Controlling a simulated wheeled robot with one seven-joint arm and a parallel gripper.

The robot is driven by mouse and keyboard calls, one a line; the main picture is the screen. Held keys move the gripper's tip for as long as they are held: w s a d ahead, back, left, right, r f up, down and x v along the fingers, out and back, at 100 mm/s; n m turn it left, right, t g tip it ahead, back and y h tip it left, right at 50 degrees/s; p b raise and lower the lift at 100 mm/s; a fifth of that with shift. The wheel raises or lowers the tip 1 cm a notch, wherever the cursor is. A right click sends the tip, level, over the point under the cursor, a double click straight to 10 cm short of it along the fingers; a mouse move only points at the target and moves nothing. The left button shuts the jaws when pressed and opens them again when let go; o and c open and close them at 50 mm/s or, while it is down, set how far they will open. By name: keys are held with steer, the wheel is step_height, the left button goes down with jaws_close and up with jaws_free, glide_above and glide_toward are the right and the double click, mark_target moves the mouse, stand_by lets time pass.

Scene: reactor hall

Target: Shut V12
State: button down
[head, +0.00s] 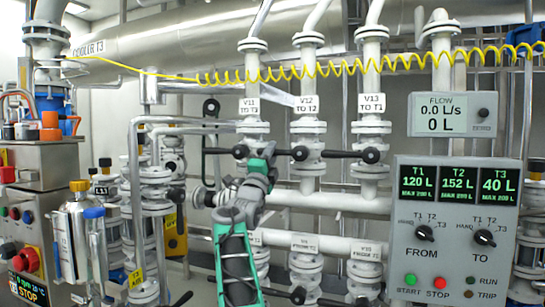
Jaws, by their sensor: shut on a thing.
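Valve V12 (308,153) sits on the middle of three vertical pipes, under its white tag (307,104) reading "V12 TO T2". Black lever handles with round ends run sideways across the row of valves. My gripper (266,157), at the end of the green and grey arm, is at the black lever between V11 and V12, left of the V12 body. It is shut on a black lever, though its fingertips are small and partly hidden by the arm. I cannot tell clearly which valve this lever belongs to.
V11 (254,128) is directly behind my arm; V13 (371,128) is to the right. A control panel (443,270) stands front right, beneath a flow display (440,112) reading 0.0 L/s. A yellow coiled hose (320,70) crosses above. Lower valves and pipes crowd below.

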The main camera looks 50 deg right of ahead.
steer(key=shift+s+a+r, duration=0.1)
steer(key=shift+a+r, duration=0.05)
steer(key=shift+r, duration=0.25)
steer(key=c, duration=1.7)
jaws_free()
steer(key=o, duration=0.4)
steer(key=shift+f, duration=0.25)
steer(key=shift+f, duration=0.1)
steer(key=b+v, duration=0.3)
steer(key=v, duration=0.4)
steer(key=shift+a+f, duration=0.15)
steer(key=shift+a, duration=0.05)
